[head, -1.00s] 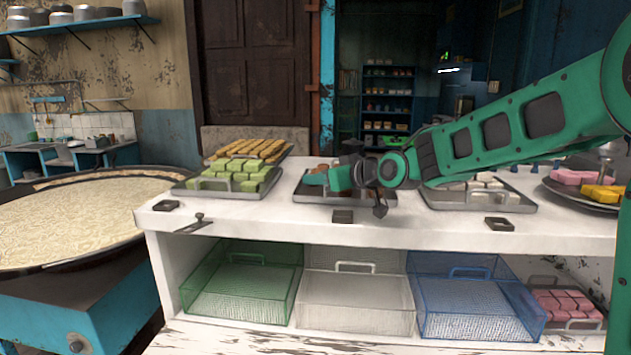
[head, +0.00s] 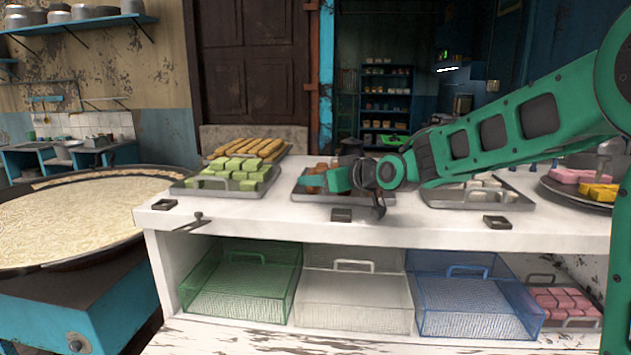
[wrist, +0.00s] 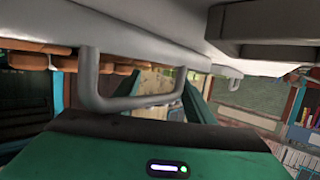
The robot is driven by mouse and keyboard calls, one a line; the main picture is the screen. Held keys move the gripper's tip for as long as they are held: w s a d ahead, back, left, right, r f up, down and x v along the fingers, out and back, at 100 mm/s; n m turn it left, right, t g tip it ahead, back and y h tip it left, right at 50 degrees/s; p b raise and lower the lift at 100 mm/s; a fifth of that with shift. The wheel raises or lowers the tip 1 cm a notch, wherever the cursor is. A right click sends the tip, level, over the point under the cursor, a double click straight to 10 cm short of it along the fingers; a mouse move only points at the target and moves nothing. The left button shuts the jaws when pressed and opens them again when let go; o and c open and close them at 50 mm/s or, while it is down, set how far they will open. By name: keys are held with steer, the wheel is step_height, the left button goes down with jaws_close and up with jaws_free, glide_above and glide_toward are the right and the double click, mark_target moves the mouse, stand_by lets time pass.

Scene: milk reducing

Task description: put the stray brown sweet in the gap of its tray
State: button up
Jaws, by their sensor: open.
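The metal tray (head: 312,196) of brown sweets stands mid-counter, partly covered by my arm. In the wrist view, a grey tray handle (wrist: 135,104) is close in front of the camera, and a row of brown sweets (wrist: 28,60) shows at the left, tilted. I cannot tell which sweet is the stray one; it may be hidden behind my arm.
A tray of green sweets (head: 225,186) stands to the left, a tray of pale sweets (head: 470,203) to the right. Small dark holders (head: 165,204) sit along the front edge. Wire baskets (head: 355,300) are on the shelf below. The front counter strip is mostly clear.

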steer(key=shift+s+f, duration=0.1)
steer(key=v, duration=1.1)
steer(key=shift+s+d+r, duration=0.15)
steer(key=shift+d+r, duration=0.05)
steer(key=shift+r, duration=0.3)
steer(key=shift+s, duration=0.1)
